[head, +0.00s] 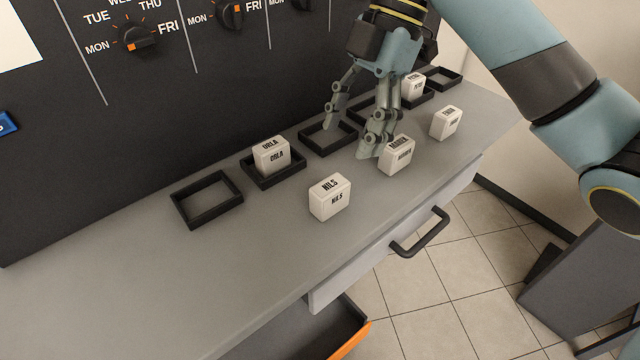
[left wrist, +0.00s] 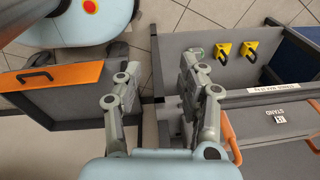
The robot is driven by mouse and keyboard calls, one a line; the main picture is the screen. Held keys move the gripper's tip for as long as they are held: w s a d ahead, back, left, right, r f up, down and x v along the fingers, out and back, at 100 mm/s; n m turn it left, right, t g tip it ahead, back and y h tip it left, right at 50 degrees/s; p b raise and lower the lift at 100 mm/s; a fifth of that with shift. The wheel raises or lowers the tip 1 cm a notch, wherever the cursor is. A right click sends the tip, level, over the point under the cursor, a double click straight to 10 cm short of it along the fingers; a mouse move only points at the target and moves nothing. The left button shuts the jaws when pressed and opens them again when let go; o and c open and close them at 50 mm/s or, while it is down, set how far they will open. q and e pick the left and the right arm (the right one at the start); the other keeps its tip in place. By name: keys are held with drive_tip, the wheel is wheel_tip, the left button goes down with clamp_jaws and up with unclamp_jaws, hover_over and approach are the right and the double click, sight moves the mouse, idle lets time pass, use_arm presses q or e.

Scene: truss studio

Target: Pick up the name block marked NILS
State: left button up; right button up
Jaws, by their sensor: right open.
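The white name block marked NILS (head: 330,197) stands on the grey counter (head: 110,285) near its front edge, in front of the row of black frames. My right gripper (head: 350,140) is open and points down over the counter, behind and to the right of the NILS block and apart from it. Its fingers are close to another white block (head: 397,155), whose name is hard to read; I cannot tell whether they touch it. My left gripper (left wrist: 155,115) shows in the left wrist view, open and empty, above the floor area.
A block marked ORLA (head: 272,155) sits in a black frame. An empty black frame (head: 206,199) lies left of it. Another block (head: 446,122) stands to the right. A drawer with a black handle (head: 421,233) is below the counter edge. The counter's left part is clear.

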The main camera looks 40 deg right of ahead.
sight(332, 184)
drive_tip(key=b+x, duration=0.1)
drive_tip(key=x, duration=0.3)
drive_tip(key=shift+s, duration=0.2)
drive_tip(key=x, duration=0.2)
drive_tip(key=p+x, duration=0.1)
drive_tip(key=x, duration=0.2)
drive_tip(key=shift+a+r, duration=0.1)
drive_tip(key=shift+a, duration=0.2)
drive_tip(key=shift+f, duration=0.25)
drive_tip(key=c, duration=0.3)
use_arm(q)
drive_tip(key=shift+s+f, duration=0.35)
drive_tip(key=shift+s, duration=0.4)
use_arm(e)
clamp_jaws()
